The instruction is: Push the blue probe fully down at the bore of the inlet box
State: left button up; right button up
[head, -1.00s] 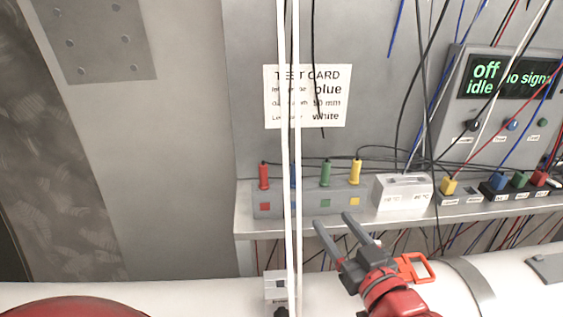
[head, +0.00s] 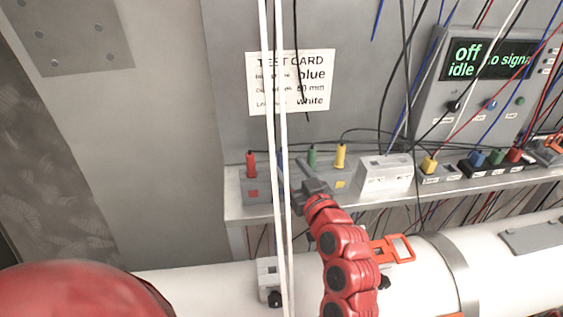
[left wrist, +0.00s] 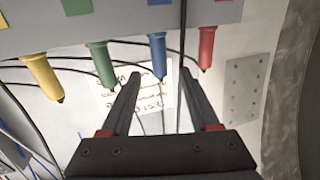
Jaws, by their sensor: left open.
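The blue probe (left wrist: 158,55) is in the left wrist view, in a row with yellow, green and red probes below a grey rack (left wrist: 130,18). In the head view, white cables and my gripper mostly hide it. My left gripper (left wrist: 160,78) is open, with its fingertips on either side of the blue probe's lower end. I see no contact. In the head view my left gripper (head: 298,172) is at the rack on the shelf. A small pale box (head: 267,268) with a black knob sits on the white pipe. I cannot tell whether it is the inlet box; no bore shows.
White cables (head: 283,230) hang close beside my left gripper. A white slotted box (head: 386,176) stands right of the rack on the shelf (head: 400,198). A display unit (head: 480,90) reads "off idle" and "no signal". An orange frame (head: 392,249) is by the pipe. A test card (head: 290,82) hangs behind.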

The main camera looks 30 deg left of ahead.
aim_at(283, 158)
pick_arm(q)
jog(key=p+x, duration=0.2)
jog(key=x, duration=0.2)
jog(key=shift+w+a+r, duration=0.15)
jog(key=shift+w+a, duration=0.25)
jog(key=shift+a, duration=0.1)
jog(key=shift+d, duration=0.1)
grip_shut()
